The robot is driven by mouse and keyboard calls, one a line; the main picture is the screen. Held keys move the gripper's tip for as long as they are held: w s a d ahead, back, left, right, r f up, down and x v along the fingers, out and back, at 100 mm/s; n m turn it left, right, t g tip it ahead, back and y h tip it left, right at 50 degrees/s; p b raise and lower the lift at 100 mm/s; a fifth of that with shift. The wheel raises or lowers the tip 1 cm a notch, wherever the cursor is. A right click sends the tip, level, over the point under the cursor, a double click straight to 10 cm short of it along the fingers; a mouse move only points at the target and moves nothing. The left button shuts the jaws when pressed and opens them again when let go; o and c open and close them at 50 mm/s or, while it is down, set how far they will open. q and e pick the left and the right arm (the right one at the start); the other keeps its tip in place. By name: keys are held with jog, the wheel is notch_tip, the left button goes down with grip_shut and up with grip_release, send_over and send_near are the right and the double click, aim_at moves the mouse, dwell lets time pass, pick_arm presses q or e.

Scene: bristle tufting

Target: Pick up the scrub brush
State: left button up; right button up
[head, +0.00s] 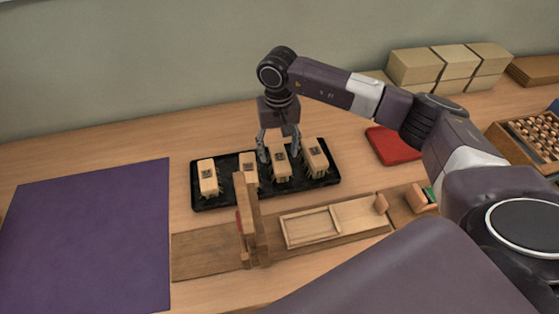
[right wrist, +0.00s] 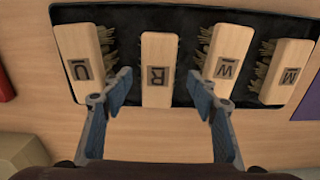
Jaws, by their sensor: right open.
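Several pale wooden brush blocks with bristles stand in a row on a black tray (head: 199,204). In the right wrist view they carry the letters U (right wrist: 82,60), R (right wrist: 157,75), W (right wrist: 229,62) and M (right wrist: 285,75). I cannot tell which one is named the scrub brush. My right gripper (head: 279,154) is open and empty, pointing down over the tray. Its blue-grey fingers (right wrist: 160,95) are on either side of the R block in the wrist view, apart from it. The R block also shows in the head view (head: 281,170). My left gripper is out of view.
A wooden fixture with an upright post (head: 251,215) and a shallow frame (head: 312,227) stands in front of the tray. A purple mat (head: 90,235) lies left, a red pad (head: 393,146) right. Cardboard-coloured boxes (head: 447,65) stand at the back, a compartmented box (head: 530,138) far right.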

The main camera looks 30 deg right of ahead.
aim_at(280, 157)
notch_tip(280, 157, down, 2)
jog(key=shift+s+d+f+p, duration=0.1)
jog(key=shift+f+p, duration=0.15)
jog(key=shift+p, duration=0.1)
jog(key=shift+f, duration=0.6)
jog(key=c, duration=1.4)
jog(key=shift+o, duration=0.2)
jog(key=shift+r, duration=0.15)
notch_tip(280, 157, up, 20)
jog(key=b, duration=0.3)
jog(key=o, duration=0.5)
jog(key=shift+c, duration=1.4)
